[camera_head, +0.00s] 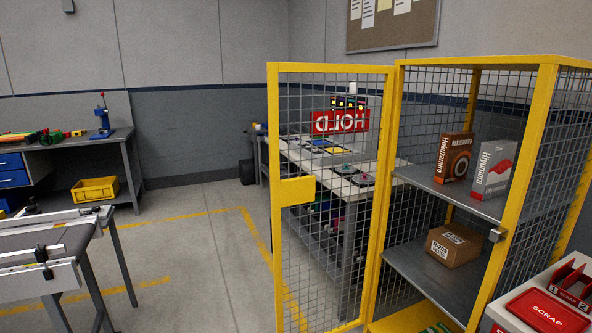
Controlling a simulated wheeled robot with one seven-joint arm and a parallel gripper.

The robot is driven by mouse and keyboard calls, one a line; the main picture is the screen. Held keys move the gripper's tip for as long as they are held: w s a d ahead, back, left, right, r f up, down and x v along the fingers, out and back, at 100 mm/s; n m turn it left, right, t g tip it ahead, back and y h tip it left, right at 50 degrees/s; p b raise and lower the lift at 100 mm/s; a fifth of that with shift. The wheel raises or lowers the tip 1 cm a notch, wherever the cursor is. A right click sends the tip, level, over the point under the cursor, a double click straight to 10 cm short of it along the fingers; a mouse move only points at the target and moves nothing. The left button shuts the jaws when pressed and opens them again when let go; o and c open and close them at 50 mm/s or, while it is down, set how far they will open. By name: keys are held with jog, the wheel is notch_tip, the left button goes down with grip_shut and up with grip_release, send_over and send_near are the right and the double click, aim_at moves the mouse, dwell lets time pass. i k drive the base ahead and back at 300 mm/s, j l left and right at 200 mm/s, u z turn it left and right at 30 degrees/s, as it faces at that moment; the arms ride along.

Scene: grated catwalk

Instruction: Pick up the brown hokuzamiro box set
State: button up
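The brown Hokuzamiro box (454,158) stands upright on the upper grey shelf of a yellow-framed mesh cage cabinet, in the head view at right. It has a dark front with an orange-white ring design and lettering. A grey-white box with a red shape, reading something like Hiyumora (492,170), stands close to its right. The cabinet's mesh door (330,200) is swung open to the left. My gripper is not in view.
A brown carton (454,245) sits on the shelf below. A red SCRAP tray (548,312) stands at the lower right by the cabinet. A grey conveyor-like table (45,243) is at left, and workbenches stand behind. Concrete floor (190,260) is clear between them.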

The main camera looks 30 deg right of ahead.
aim_at(455, 149)
jog(key=i+z, duration=0.35)
jog(key=i+j+z, duration=0.2)
jog(key=i+z, duration=0.2)
jog(key=i+j+z, duration=0.35)
jog(key=k+l, duration=0.1)
